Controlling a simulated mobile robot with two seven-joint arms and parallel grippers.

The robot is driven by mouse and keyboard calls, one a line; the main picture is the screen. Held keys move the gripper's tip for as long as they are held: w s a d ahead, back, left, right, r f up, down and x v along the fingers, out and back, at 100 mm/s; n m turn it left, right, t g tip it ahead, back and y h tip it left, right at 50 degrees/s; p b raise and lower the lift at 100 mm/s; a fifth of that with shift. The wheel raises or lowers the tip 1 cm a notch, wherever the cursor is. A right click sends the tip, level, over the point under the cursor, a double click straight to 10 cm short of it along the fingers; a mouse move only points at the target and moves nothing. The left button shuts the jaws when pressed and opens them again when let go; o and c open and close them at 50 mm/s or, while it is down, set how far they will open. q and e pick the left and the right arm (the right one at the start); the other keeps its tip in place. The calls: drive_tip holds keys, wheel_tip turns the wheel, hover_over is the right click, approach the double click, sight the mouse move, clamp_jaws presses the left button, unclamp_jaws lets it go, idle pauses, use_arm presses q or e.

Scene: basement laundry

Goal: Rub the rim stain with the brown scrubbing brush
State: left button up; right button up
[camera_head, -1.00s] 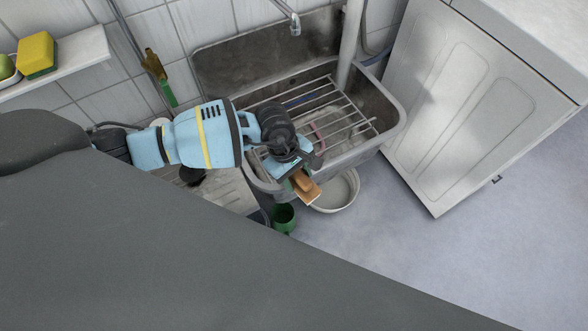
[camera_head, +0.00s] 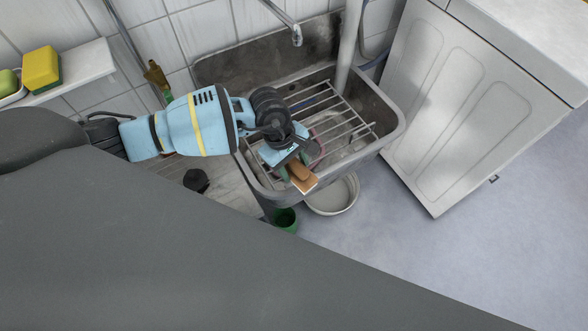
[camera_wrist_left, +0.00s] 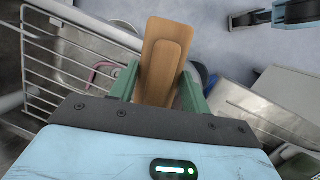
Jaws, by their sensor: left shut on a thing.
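My left gripper (camera_head: 291,172) is shut on the brown scrubbing brush (camera_head: 302,178), over the front rim of the grey sink (camera_head: 395,128). In the left wrist view the brush (camera_wrist_left: 163,50) is a flat wooden block between two green fingers of the left gripper (camera_wrist_left: 158,78), pointing away from the wrist. Its bristles are hidden. I cannot tell whether the brush touches the rim. The rim stain cannot be made out; the gripper and brush cover part of the front rim.
A wire rack (camera_head: 345,117) lies across the sink, below a tap (camera_head: 296,32). A white basin (camera_head: 335,196) and a green cup (camera_head: 287,220) are below the front rim. A white appliance (camera_head: 470,100) stands at the right. A yellow sponge (camera_head: 41,67) sits on the shelf.

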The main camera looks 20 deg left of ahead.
use_arm(q)
drive_tip(key=shift+w+r+p, duration=0.2)
drive_tip(key=shift+r+p, duration=0.2)
drive_tip(key=shift+r, duration=0.6)
drive_tip(key=shift+s+r+p, duration=0.1)
drive_tip(key=shift+r+p, duration=0.35)
drive_tip(key=shift+r, duration=0.5)
use_arm(e)
drive_tip(key=shift+s+r, duration=0.75)
drive_tip(key=shift+s, duration=0.2)
